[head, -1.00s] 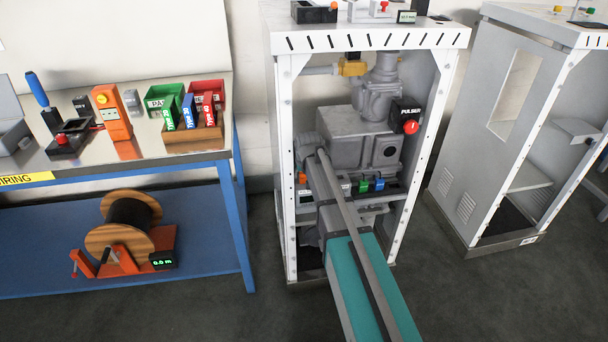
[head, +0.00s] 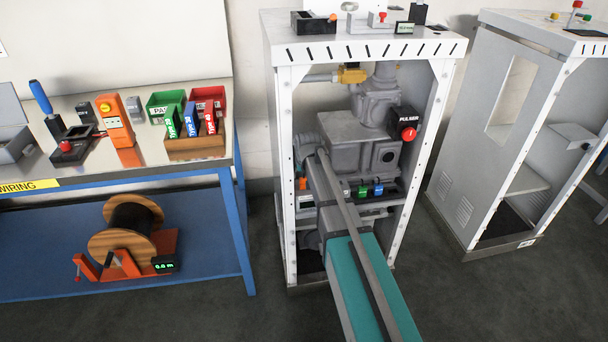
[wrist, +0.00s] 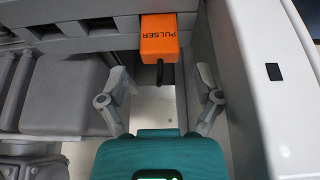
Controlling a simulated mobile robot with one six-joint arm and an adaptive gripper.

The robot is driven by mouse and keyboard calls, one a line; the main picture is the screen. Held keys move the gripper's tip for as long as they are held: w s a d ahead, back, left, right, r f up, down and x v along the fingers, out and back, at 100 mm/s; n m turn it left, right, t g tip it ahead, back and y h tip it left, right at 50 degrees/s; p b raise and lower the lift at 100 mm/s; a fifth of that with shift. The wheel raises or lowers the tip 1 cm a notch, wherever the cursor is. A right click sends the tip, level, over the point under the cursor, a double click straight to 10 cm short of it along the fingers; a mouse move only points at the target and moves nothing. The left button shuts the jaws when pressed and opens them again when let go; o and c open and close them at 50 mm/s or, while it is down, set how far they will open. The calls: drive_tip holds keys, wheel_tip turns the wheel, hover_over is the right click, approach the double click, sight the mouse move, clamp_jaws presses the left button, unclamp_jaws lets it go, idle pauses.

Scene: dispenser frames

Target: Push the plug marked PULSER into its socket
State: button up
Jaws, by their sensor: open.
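The orange plug marked PULSER (wrist: 159,40) is at the top middle of the wrist view, against a grey rail (wrist: 80,36), with a short black cable at its near end. I cannot tell how deep it sits, and its socket is hidden. A small orange block, likely this plug (head: 302,183), shows low on the left inside the white frame in the head view. My gripper (wrist: 162,82) is open and empty, its fingers apart on either side below the plug. In the head view my own arm hides the gripper.
The white dispenser frame (head: 284,180) encloses grey pump parts; its side panel (wrist: 240,80) is close to my right finger. Green (head: 363,191) and blue (head: 378,189) plugs sit to the right on the rail. A black PULSER box (head: 406,119) with a red knob is above.

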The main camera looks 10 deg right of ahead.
sight(304, 178)
drive_tip(key=shift+r+p, duration=2.6)
drive_tip(key=shift+r, duration=0.35)
drive_tip(key=shift+w, duration=0.15)
